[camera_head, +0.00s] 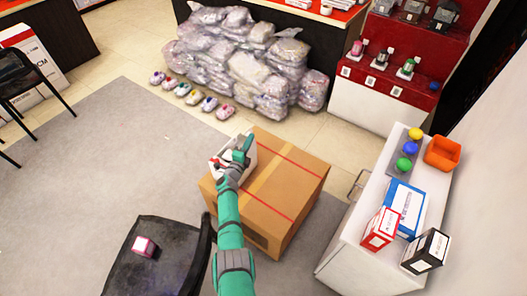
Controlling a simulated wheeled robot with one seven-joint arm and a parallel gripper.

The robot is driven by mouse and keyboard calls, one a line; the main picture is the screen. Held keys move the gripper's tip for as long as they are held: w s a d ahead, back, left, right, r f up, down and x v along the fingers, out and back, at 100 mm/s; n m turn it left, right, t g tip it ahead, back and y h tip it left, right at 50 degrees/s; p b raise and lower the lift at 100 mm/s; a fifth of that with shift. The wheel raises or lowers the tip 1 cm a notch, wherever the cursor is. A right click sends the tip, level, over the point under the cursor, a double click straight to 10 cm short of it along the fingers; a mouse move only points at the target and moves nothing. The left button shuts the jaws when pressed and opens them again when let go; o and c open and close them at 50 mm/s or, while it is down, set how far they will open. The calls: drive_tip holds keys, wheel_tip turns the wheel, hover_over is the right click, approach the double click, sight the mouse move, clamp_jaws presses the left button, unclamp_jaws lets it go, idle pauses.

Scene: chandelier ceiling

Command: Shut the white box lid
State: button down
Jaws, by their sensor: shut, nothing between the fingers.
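A small white box (249,162) sits on top of a large brown cardboard box (290,179), near its far left corner. My green arm reaches up from the bottom, and my gripper (245,141) is over the white box, hiding much of it. A bit of red shows at the white box's left side. The gripper looks shut and empty. I cannot tell whether it touches the box, nor the lid's exact angle.
A white cabinet (345,262) at right carries colored balls, an orange bin (442,153) and several cartons. A black chair (165,265) holding a small pink-white box (144,246) stands at lower left. Wrapped bags (245,60) pile up behind. Grey carpet at left is clear.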

drive_tip(key=shift+w+a, duration=0.3)
drive_tip(key=shift+a, duration=0.25)
drive_tip(key=shift+w+a, duration=0.3)
drive_tip(key=shift+a, duration=0.2)
drive_tip(key=shift+a, duration=0.1)
drive_tip(key=shift+s, duration=0.1)
